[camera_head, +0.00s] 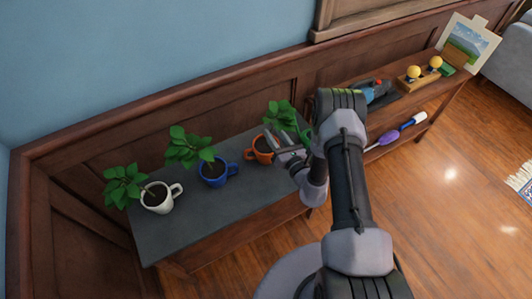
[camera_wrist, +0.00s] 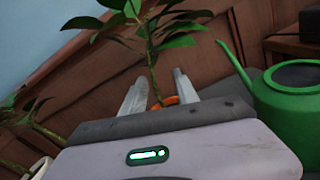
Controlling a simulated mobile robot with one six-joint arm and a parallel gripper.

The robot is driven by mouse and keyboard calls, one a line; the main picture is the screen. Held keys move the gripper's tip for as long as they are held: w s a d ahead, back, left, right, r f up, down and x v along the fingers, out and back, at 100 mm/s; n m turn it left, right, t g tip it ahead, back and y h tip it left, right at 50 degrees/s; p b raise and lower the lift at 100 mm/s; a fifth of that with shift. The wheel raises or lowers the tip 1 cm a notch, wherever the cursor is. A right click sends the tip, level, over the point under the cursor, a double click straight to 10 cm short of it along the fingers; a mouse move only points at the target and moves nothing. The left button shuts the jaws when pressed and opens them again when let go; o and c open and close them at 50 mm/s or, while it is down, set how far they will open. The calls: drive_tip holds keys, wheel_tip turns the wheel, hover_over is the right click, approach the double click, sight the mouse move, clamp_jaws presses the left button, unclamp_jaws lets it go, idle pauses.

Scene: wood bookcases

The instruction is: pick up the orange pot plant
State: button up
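The orange pot (camera_head: 261,151) stands upright at the right part of the dark grey tabletop, with a green leafy plant (camera_head: 280,114) growing from it. In the wrist view a strip of the orange pot (camera_wrist: 171,100) shows between my two fingers, with the stem and leaves (camera_wrist: 150,25) rising above. My gripper (camera_head: 271,148) reaches in from the right, close beside the pot. In the wrist view my gripper (camera_wrist: 160,88) is open, its fingers apart. Most of the pot is hidden there by the gripper body. I cannot tell whether a finger touches it.
A blue pot plant (camera_head: 214,173) and a white pot plant (camera_head: 160,197) stand to the left on the table (camera_head: 195,230). A green watering can (camera_wrist: 291,105) stands just right of my gripper. A wood-panelled wall is behind. A low shelf (camera_head: 405,103) with several objects is at right.

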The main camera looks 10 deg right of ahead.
drive_tip(key=x, duration=0.1)
drive_tip(key=b+x, duration=0.1)
drive_tip(key=x, duration=0.1)
drive_tip(key=shift+w+f, duration=0.25)
drive_tip(key=shift+f, duration=0.05)
drive_tip(key=shift+w+a+r, duration=0.15)
drive_tip(key=shift+w, duration=0.25)
clamp_jaws()
idle(0.7)
